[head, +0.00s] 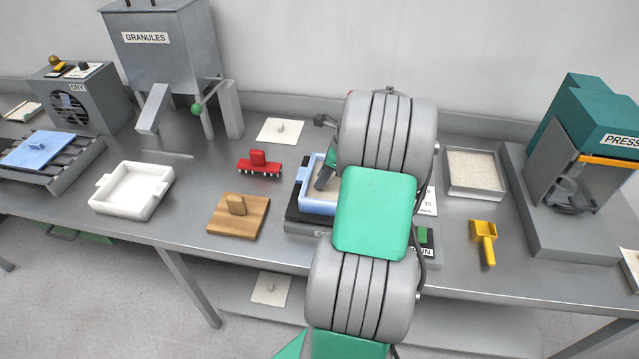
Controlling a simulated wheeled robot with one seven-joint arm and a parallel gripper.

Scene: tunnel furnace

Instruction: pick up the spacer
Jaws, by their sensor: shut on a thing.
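My gripper (322,184) reaches down into a blue tray (317,207) in the head view. One grey finger shows inside the tray, and my arm covers the rest. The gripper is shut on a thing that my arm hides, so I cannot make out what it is. The blue tray stands on a dark device (298,218) labelled RUN and has pale material in it. I cannot pick out the spacer for certain in this view.
Left of the tray are a red pinned block (258,164), a wooden board with a knob (238,215) and a white tray (132,190). On the right are a yellow scoop (484,240), a granule-filled tray (475,173) and the press (570,150). Bare table lies between them.

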